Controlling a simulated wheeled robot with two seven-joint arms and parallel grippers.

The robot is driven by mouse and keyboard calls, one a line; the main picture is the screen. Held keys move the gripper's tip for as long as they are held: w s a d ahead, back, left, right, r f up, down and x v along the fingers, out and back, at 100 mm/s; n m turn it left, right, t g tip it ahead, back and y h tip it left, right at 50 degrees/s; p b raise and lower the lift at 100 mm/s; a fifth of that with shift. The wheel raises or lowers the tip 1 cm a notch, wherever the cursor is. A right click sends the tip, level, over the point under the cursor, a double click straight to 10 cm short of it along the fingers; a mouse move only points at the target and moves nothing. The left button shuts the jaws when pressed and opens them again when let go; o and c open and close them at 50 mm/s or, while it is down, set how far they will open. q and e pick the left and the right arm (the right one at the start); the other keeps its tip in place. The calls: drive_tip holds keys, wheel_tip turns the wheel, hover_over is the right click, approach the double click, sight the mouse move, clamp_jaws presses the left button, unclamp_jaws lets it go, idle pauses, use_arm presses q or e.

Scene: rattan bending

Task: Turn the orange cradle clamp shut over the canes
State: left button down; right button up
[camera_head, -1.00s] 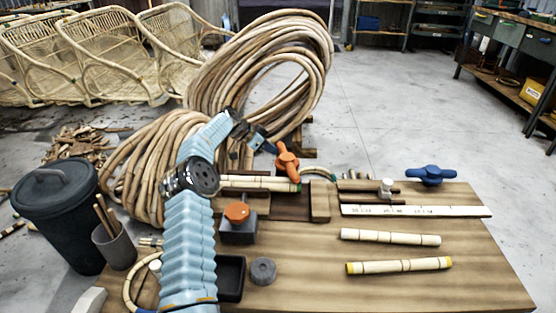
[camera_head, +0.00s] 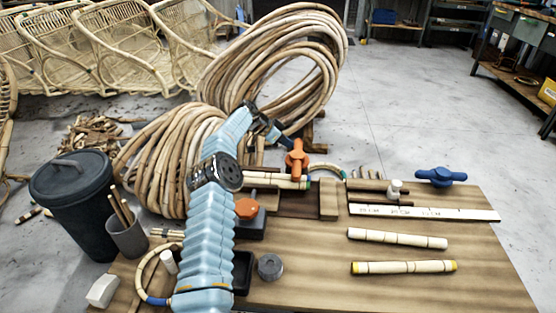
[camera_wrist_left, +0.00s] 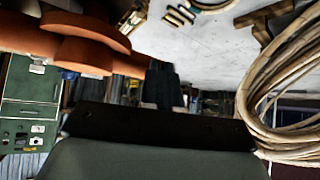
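The orange cradle clamp (camera_head: 297,160) stands at the back of the workbench, its handle roughly upright, by the right end of the pale canes (camera_head: 268,181) in the wooden cradle (camera_head: 328,200). My left gripper (camera_head: 279,137) is just left of and level with the top of the clamp handle; contact cannot be told. In the left wrist view an orange part, seemingly the clamp (camera_wrist_left: 85,40), fills the upper left, beside the dark fingers (camera_wrist_left: 163,88). The finger gap is not clear. My left forearm hides part of the bench. My right gripper is out of view.
An orange-topped block (camera_head: 249,210) and a grey round piece (camera_head: 270,267) sit beside my left arm. A blue handle (camera_head: 440,177), a ruler (camera_head: 425,212) and two loose canes (camera_head: 398,239) lie to the right. Large rattan coils (camera_head: 275,60) stand behind. The bench's front right is clear.

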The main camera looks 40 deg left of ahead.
use_arm(q)
drive_tip(key=shift+w+d, duration=0.1)
drive_tip(key=shift+d, duration=0.05)
drive_tip(key=v, duration=1.4)
